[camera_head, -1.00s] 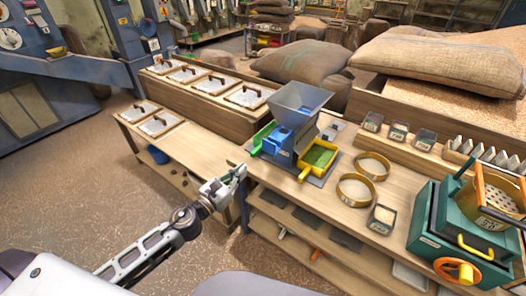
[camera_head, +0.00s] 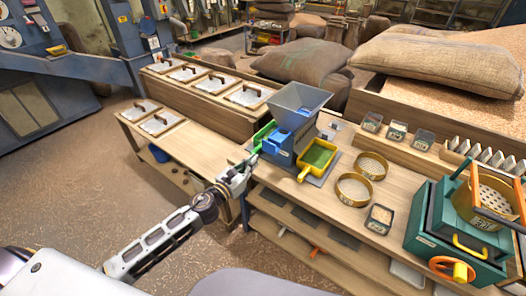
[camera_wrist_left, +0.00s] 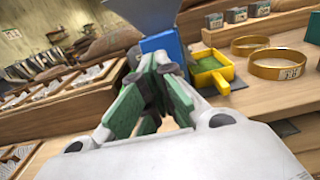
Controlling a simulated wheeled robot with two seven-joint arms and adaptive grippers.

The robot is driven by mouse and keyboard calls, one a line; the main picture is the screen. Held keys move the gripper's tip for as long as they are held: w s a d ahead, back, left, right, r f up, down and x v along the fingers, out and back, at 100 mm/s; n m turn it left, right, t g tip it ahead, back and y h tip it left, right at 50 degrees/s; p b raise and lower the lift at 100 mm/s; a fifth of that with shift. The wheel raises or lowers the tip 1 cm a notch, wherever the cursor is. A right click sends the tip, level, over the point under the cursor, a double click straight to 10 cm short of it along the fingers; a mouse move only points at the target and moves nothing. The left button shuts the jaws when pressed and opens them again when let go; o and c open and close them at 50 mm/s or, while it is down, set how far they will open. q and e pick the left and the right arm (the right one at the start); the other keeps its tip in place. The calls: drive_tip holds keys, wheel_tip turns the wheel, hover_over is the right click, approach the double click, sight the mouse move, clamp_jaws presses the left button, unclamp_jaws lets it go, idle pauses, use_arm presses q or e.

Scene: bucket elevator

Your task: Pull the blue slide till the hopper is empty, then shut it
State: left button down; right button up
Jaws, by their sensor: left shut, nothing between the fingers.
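The hopper (camera_head: 300,100) is a grey funnel on top of a blue machine body (camera_head: 280,143) on the bench. Its contents are hardly visible from here. In the left wrist view the fingers (camera_wrist_left: 160,60) hide part of the blue body. My right gripper is out of view.
Two brass sieve rings (camera_head: 353,188) and small labelled boxes (camera_head: 380,217) stand right of the machine. A green machine with an orange wheel (camera_head: 453,268) is at the bench's right end. Lidded bins (camera_head: 249,95) line the back left. The floor at left is clear.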

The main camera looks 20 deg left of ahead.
sight(267, 147)
use_arm(q)
drive_tip(key=shift+p+x, duration=0.6)
drive_tip(key=shift+x, duration=1.6)
drive_tip(key=shift+w+d, duration=0.15)
drive_tip(key=shift+w, duration=0.5)
drive_tip(key=shift+w+d, duration=0.25)
drive_tip(key=shift+w, duration=0.25)
drive_tip(key=shift+x, duration=2.55)
drive_tip(key=shift+a, duration=0.1)
drive_tip(key=shift+r, duration=0.1)
